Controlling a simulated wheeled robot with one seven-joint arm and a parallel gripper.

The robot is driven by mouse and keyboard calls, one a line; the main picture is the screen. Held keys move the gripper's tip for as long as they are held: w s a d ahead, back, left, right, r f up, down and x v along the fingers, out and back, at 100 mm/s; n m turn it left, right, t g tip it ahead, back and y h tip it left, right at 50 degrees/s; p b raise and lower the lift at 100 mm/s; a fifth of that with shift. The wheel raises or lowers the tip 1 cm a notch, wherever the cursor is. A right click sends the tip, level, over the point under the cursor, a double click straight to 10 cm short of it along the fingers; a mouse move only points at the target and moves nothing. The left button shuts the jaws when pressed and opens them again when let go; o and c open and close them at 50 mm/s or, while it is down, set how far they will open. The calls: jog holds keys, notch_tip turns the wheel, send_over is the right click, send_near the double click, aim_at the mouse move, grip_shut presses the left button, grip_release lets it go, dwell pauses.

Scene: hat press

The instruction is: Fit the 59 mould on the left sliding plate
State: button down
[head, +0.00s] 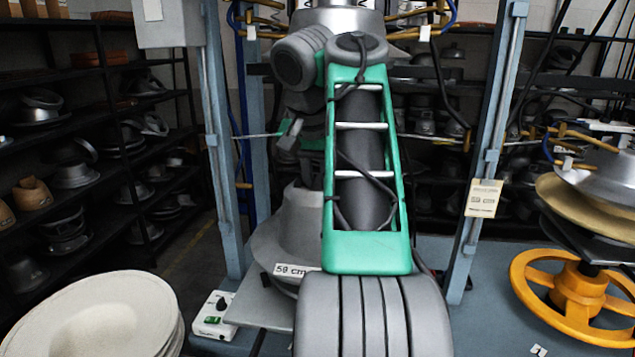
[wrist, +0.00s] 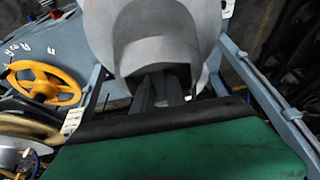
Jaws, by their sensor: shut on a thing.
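The grey hat-shaped mould (head: 272,243), with a "59 cm" label (head: 296,270) below it, is left of centre in the head view, partly hidden by my arm. The grey left sliding plate (head: 247,308) lies under and around it; I cannot tell whether the mould touches it. In the wrist view the mould (wrist: 160,45) fills the top middle. My gripper's dark fingers (wrist: 161,88) are shut on its near edge. My arm hides the gripper in the head view.
Blue-grey press posts (head: 222,150) and (head: 485,150) stand either side. A control box (head: 213,316) sits left of the plate. Pale hats (head: 100,315) are stacked at front left. A yellow handwheel (head: 575,295) and another press mould (head: 605,180) are at right. Shelves of moulds line the back.

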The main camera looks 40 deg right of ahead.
dwell(0.3)
jog(key=c, duration=1.4)
grip_release()
jog(key=shift+f, duration=0.1)
jog(key=shift+o, duration=0.6)
jog(key=shift+f, duration=0.2)
jog(key=p+v, duration=0.4)
jog(key=v, duration=0.4)
jog(key=shift+r, duration=0.1)
jog(key=shift+s, duration=0.1)
